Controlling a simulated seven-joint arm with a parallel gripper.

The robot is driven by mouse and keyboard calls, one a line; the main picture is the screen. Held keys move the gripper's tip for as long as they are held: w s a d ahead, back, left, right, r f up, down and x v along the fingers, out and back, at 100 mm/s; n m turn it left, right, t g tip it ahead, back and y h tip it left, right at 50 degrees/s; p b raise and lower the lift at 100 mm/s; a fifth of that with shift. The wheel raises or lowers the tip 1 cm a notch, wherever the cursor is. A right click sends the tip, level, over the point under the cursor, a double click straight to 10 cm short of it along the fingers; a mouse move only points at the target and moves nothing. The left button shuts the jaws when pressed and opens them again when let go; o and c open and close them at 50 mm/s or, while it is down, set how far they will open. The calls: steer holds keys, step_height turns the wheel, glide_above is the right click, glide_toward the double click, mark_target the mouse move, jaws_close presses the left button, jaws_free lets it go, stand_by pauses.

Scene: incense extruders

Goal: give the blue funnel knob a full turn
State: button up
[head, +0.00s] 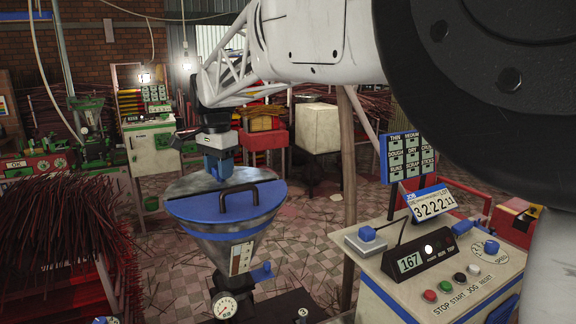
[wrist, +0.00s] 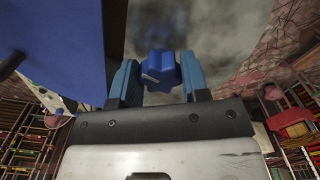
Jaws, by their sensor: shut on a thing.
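The blue funnel knob (wrist: 160,68) is a lobed knob with a pale mark on its face, in the upper middle of the wrist view. My gripper (wrist: 158,82) has its two blue fingers on either side of it and is shut on it. In the head view my gripper (head: 217,170) is at the back rim of the grey metal funnel (head: 240,246), and I cannot make out the knob there. The funnel has a blue half lid (head: 225,205) with a dark handle. The lid also fills the upper left of the wrist view (wrist: 60,50).
A control panel (head: 450,275) with buttons and a counter stands at the front right. A wooden post (head: 348,190) rises between it and the funnel. Bundles of dark red sticks (head: 60,225) stand at the left. A pressure gauge (head: 225,306) sits below the funnel.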

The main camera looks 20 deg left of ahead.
steer(key=m, duration=0.5)
steer(key=shift+m, duration=0.3)
steer(key=m, duration=0.5)
steer(key=shift+w, duration=0.1)
steer(key=m, duration=0.5)
steer(key=shift+w+m, duration=0.1)
steer(key=shift+m, duration=0.3)
steer(key=m, duration=0.5)
steer(key=o, duration=0.9)
steer(key=shift+r, duration=3.95)
